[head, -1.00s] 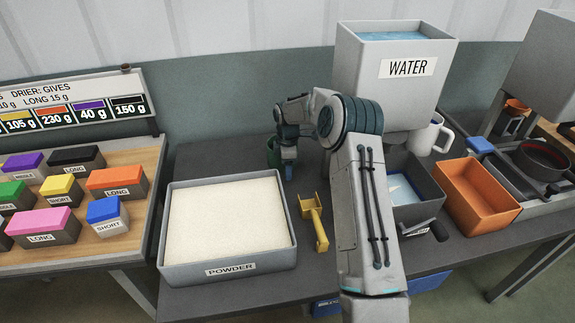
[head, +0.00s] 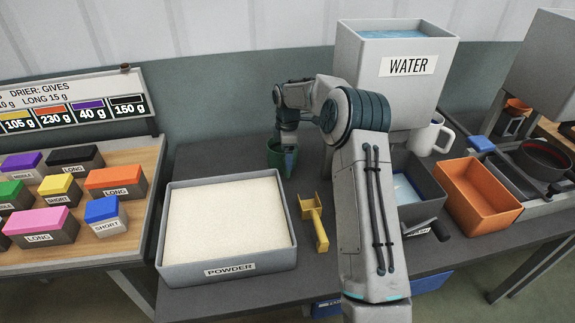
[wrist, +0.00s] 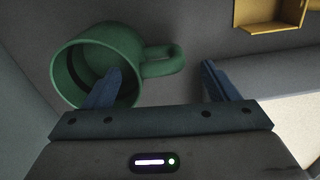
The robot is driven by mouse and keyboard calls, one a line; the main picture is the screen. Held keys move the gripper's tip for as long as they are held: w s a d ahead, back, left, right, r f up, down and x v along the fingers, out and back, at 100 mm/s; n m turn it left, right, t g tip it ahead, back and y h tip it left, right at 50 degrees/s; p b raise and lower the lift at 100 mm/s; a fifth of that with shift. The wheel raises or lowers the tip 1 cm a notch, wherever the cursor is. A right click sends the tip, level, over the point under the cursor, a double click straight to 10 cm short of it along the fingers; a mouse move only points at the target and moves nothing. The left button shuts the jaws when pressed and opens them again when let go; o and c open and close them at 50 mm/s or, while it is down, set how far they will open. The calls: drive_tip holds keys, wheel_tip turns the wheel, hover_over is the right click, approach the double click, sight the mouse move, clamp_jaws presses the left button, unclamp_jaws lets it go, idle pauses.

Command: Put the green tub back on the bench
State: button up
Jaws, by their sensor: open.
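The green tub (head: 274,154) is on the dark bench (head: 215,152), behind the powder tray. In the wrist view the tub (wrist: 65,68) shows its open mouth and a loop handle on its right side. My gripper (head: 287,158) is at the tub, partly covering it in the head view. In the wrist view my gripper (wrist: 161,72) is open with nothing clamped. Its left finger overlaps the tub's mouth, and its right finger is to the right of the handle. I cannot tell whether the left finger is inside the mouth or above it.
The powder tray (head: 167,260) is in front of the tub. A yellow scoop (head: 315,222) lies to the tray's right. The water tank (head: 360,75), a white mug (head: 424,138), a grey bin (head: 432,190) and an orange tray (head: 478,196) are farther right.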

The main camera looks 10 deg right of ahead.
wheel_tip(320, 180, up, 6)
drive_tip(key=shift+r, duration=0.2)
drive_tip(key=s+a+r+m+t+h, duration=0.1)
drive_tip(key=s+r+m, duration=0.4)
drive_tip(key=s, duration=0.4)
drive_tip(key=s+a+r+m, duration=0.1)
drive_tip(key=s+r+m, duration=0.1)
drive_tip(key=s+r, duration=0.55)
drive_tip(key=s+f+m+t, duration=0.1)
drive_tip(key=s+m, duration=0.4)
drive_tip(key=s, duration=0.7)
drive_tip(key=s+d+f+m+t+y, duration=0.1)
drive_tip(key=s+f+m, duration=0.2)
drive_tip(key=s, duration=0.9)
drive_tip(key=shift+s+d+m, duration=0.15)
drive_tip(key=shift+d+m, duration=0.15)
drive_tip(key=shift+m, duration=0.6)
drive_tip(key=shift+f, duration=0.1)
